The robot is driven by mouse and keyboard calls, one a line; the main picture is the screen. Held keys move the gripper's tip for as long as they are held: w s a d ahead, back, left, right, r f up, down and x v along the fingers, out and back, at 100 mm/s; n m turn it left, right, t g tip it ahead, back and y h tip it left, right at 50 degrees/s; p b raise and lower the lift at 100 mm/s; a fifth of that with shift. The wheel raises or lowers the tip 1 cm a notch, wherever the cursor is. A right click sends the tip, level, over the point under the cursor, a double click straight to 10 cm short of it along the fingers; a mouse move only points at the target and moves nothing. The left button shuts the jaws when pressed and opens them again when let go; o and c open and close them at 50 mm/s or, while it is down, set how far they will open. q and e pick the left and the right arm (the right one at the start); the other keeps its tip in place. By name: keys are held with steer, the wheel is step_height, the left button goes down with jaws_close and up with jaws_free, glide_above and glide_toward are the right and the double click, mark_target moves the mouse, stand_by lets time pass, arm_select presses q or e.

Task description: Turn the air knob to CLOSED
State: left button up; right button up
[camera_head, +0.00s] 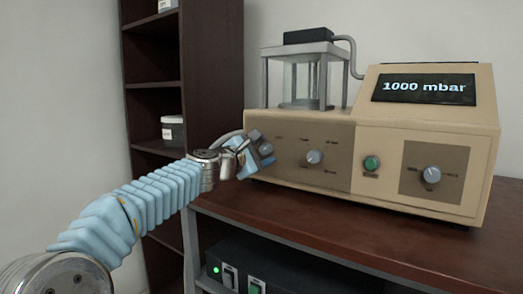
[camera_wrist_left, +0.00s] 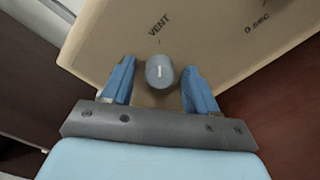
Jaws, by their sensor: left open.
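My left gripper (camera_head: 262,150) is at the left end of the beige machine's front panel (camera_head: 332,131). In the left wrist view its two blue fingers (camera_wrist_left: 160,80) are open, one on each side of a grey round knob (camera_wrist_left: 159,70), with a gap on both sides. The knob bears a short white mark. The word VENT is printed on the panel near it, and "0 sec" stands farther right. No CLOSED label can be read. In the head view this knob is mostly hidden by the gripper. My right gripper is not in view.
Another grey knob (camera_head: 314,157), a green button (camera_head: 371,163) and a right-hand knob (camera_head: 432,175) are on the machine's front. Its display (camera_head: 424,88) reads 1000 mbar. The dark table (camera_head: 330,222) is clear in front. A dark shelf (camera_head: 215,60) stands behind at left.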

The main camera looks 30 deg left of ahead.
arm_select(q)
steer(key=c, duration=1)
steer(key=shift+c, duration=0.2)
